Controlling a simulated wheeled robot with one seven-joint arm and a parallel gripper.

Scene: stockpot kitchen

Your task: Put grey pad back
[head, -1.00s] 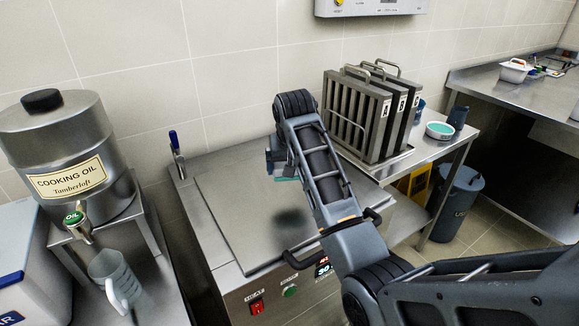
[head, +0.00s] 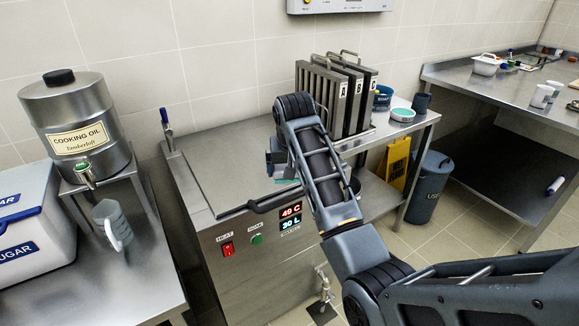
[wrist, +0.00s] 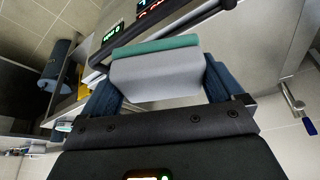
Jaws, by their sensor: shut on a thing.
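My gripper (wrist: 160,88) is shut on the grey pad (wrist: 155,76), a pale grey block with a teal layer along one face, held between two blue fingers in the wrist view. In the head view my gripper (head: 279,158) hangs over the steel lidded stockpot unit (head: 215,165), and a teal edge of the pad (head: 287,181) shows below it. My arm hides most of the pad there.
The oil drum (head: 75,125), jug (head: 112,222) and sugar box (head: 30,225) are at left. A bar handle (head: 262,205) crosses the unit's front.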

